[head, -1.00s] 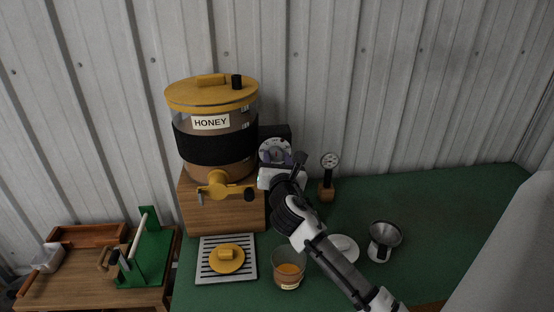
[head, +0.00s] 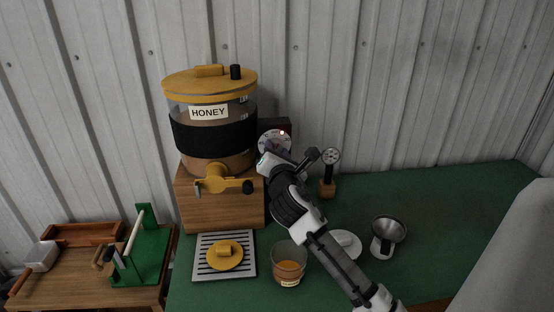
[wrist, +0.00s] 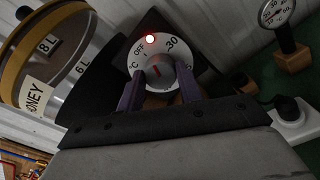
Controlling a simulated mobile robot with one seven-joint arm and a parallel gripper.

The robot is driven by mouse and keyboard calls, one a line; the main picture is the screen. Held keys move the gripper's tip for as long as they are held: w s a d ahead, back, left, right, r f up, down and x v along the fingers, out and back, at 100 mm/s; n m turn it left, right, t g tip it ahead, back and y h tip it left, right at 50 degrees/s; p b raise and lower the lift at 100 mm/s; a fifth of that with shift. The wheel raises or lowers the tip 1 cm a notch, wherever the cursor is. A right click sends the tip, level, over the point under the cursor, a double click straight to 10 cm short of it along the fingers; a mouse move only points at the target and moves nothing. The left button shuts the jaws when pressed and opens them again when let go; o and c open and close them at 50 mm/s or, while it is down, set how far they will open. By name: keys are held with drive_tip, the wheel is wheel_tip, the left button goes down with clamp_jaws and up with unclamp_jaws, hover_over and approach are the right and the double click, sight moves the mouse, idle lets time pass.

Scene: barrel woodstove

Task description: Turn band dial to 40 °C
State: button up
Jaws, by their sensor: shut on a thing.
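The band dial (head: 271,141) is a round white face on a dark box beside the honey tank. In the wrist view the dial face (wrist: 143,51) shows OFF, 30 and °C. Its grey knob (wrist: 158,75) has a red mark; I cannot tell which value it points to. My gripper (wrist: 159,88) is shut on the knob, with one purple finger on each side. In the head view my wrist hides the lower part of the dial and the knob.
The honey tank (head: 212,150) with its black band and yellow tap stands close to the left. A gauge on a wooden block (head: 329,188) stands just right of my wrist. A honey jar (head: 288,266), a white lid and a metal funnel (head: 389,231) lie nearer. The green table's right side is clear.

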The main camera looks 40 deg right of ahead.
drive_tip(key=m+b, duration=0.7)
drive_tip(key=m, duration=0.6)
drive_tip(key=shift+f+m, duration=0.15)
drive_tip(key=shift+m, duration=0.25)
drive_tip(key=m, duration=0.4)
drive_tip(key=m+p, duration=0.1)
drive_tip(key=m, duration=0.4)
drive_tip(key=shift+m, duration=0.4)
drive_tip(key=m+p, duration=0.2)
drive_tip(key=m, duration=0.2)
drive_tip(key=shift+m, duration=0.3)
drive_tip(key=m+p, duration=0.2)
drive_tip(key=m, duration=0.2)
drive_tip(key=shift+w+a+m, duration=0.1)
drive_tip(key=shift+m, duration=0.2)
drive_tip(key=shift+m+p, duration=0.7)
drive_tip(key=shift+m, duration=1.4)
